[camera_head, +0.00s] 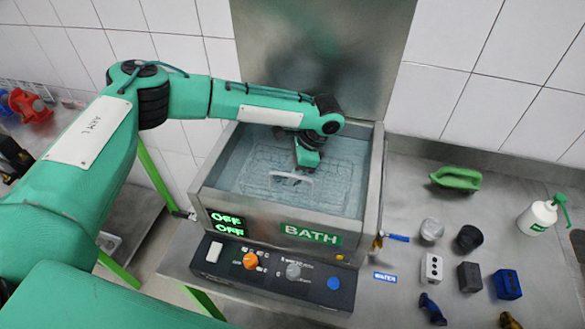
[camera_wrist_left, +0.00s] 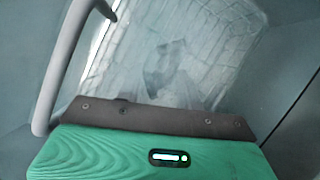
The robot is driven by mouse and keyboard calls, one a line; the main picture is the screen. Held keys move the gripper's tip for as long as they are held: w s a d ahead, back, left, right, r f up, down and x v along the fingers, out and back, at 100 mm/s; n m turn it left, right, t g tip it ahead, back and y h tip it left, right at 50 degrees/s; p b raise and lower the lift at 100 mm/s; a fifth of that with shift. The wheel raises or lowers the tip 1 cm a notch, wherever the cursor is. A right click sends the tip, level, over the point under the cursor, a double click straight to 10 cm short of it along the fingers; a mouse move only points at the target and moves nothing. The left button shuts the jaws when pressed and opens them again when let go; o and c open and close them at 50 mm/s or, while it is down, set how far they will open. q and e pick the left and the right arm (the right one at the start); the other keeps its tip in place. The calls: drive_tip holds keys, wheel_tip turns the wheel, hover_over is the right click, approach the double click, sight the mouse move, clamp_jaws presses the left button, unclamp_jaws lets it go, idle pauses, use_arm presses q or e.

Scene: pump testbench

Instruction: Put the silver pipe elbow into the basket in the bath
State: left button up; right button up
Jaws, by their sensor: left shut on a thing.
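The bath (camera_head: 373,185) is an open steel tank of clear liquid, with a wire basket (camera_head: 335,190) under the surface. My left gripper (camera_head: 303,165) points down over the basket, close to its pale curved handle (camera_head: 290,176). In the left wrist view, the handle (camera_wrist_left: 62,70) curves past at the left, apart from the jaws, above the basket mesh (camera_wrist_left: 215,45). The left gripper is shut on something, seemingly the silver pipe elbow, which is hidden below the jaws. No silver elbow shows clearly elsewhere. My right gripper is not in view.
A control panel (camera_head: 275,272) fronts the bath.

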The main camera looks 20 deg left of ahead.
use_arm(q)
drive_tip(key=shift+w+f, duration=0.1)
drive_tip(key=shift+f, duration=0.45)
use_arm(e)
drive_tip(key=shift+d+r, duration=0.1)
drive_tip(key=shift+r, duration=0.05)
use_arm(q)
drive_tip(key=o, duration=1.1)
drive_tip(key=shift+f, duration=0.1)
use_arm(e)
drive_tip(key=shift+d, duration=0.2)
use_arm(q)
drive_tip(key=b+v, duration=0.3)
drive_tip(key=v, duration=0.9)
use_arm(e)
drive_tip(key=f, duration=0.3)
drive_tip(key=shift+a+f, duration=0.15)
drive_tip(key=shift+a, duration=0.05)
use_arm(q)
drive_tip(key=shift+a, duration=0.1)
